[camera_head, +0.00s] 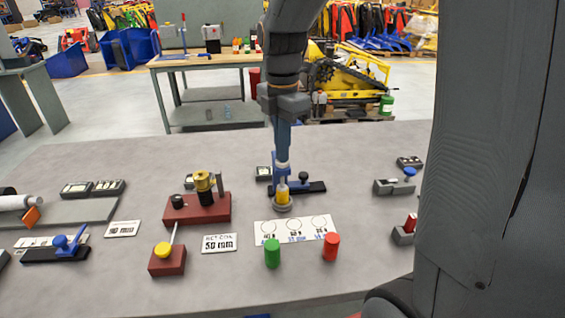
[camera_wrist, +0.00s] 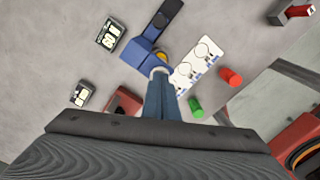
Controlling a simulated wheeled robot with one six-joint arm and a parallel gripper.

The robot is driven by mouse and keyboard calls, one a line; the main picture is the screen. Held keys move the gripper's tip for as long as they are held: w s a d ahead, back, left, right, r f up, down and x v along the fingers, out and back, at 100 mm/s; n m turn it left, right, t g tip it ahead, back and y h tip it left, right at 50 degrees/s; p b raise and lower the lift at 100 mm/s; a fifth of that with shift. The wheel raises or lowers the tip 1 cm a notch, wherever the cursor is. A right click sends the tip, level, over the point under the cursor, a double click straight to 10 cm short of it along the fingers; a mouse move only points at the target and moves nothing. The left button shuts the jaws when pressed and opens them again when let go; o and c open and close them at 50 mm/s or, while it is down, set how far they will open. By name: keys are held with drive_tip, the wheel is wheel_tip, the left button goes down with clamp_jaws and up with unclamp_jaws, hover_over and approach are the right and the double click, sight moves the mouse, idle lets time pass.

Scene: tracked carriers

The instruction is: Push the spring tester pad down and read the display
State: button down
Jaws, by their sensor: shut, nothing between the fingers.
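A blue upright stand (camera_head: 277,165) on a dark base (camera_head: 312,187) is likely the spring tester; it also shows in the wrist view (camera_wrist: 137,52). In front of it, a yellow cylinder (camera_head: 283,197) stands on a round grey foot (camera_head: 283,207). My gripper (camera_head: 283,158) is shut and points straight down, directly above the yellow cylinder. In the wrist view its tips (camera_wrist: 160,76) meet a pale round piece, and I cannot tell if they press it. A small display (camera_head: 263,172) stands left of the stand; in the wrist view (camera_wrist: 110,35) its digits are too small to read surely.
A white card with three circles (camera_head: 293,229) lies in front, with a green cylinder (camera_head: 272,252) and a red cylinder (camera_head: 331,246) near its front edge. A dark red block with a brass part (camera_head: 197,208) stands left. A grey-blue device (camera_head: 395,187) stands right.

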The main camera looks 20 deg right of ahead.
drive_tip(key=shift+r+p, duration=2.55)
drive_tip(key=shift+r, duration=0.3)
